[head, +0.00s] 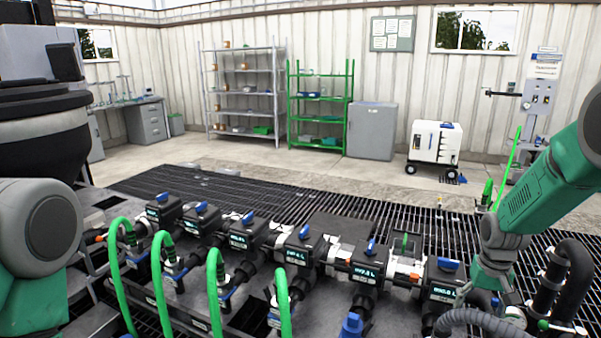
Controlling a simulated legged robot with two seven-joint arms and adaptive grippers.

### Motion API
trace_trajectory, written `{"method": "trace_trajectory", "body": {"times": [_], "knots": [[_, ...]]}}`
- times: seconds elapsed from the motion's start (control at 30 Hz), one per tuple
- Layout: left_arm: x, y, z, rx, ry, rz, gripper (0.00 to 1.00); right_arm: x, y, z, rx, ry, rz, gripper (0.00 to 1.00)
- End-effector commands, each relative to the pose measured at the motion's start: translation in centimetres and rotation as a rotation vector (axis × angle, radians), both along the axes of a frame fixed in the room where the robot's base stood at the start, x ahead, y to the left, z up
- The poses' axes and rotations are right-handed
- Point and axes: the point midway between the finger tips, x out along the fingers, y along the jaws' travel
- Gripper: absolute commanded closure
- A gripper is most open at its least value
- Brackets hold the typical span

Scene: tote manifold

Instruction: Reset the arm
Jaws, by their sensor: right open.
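My right arm (545,185) comes in from the right and angles down to the right end of the manifold (330,265). My right gripper (464,296) is at its lower end, pointing down beside the rightmost black valve block (444,280). It is small and partly lost among the fittings, and I see nothing held in it. It is open. I cannot tell whether it touches the block. My left arm (40,240) fills the left edge. Its gripper is out of the frame.
Several green hoses (215,290) arch up in front of the manifold. Black pipes (568,270) stand close to the right gripper. Dark floor grating (240,195) lies behind. Shelves (244,95), a grey cabinet (371,130) and a white cart (433,142) stand by the far wall.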

Motion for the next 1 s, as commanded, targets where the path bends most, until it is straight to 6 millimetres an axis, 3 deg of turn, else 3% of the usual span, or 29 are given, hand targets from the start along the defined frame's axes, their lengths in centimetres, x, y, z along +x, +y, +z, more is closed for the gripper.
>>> {"method": "trace_trajectory", "body": {"times": [0.03, 0.17, 0.27, 0.4, 0.5, 0.6, 0.73, 0.87, 1.0], "knots": [[0.0, 0.0, -0.6, 0.0, 0.001, 0.0, 0.46, -1.1, 1.2, -1.9, -0.003, 0.006, 0.019, 0.29], [-0.1, 0.0, -1.8, 0.0, 0.001, 0.001, 0.46, -3.9, 4.0, -6.6, -0.015, 0.007, 0.069, 0.29], [-0.1, 0.1, -3.1, 0.001, 0.001, 0.001, 0.46, -7.6, 6.7, -11.4, -0.02, 0.01, 0.124, 0.29], [-0.1, 0.1, -5.3, 0.001, 0.001, 0.001, 0.46, -15.4, 10.6, -18.1, -0.018, 0.011, 0.223, 0.29], [-0.1, 0.1, -6.8, 0.001, 0.001, 0.001, 0.46, -21.5, 13.1, -21.2, -0.011, 0.007, 0.296, 0.29], [-0.1, 0.1, -8.0, 0.001, 0.001, 0.001, 0.46, -27.0, 15.1, -22.8, 0.0, 0.0, 0.36, 0.29], [-0.1, 0.1, -9.1, 0.0, 0.001, 0.001, 0.46, -32.2, 16.7, -23.1, 0.011, -0.008, 0.421, 0.29], [-0.1, 0.1, -9.5, 0.0, 0.001, 0.001, 0.46, -34.2, 17.6, -22.7, 0.014, -0.017, 0.449, 0.29], [-0.1, 0.1, -9.5, 0.0, 0.001, 0.001, 0.46, -34.4, 17.6, -22.6, 0.014, -0.018, 0.451, 0.29]]}}
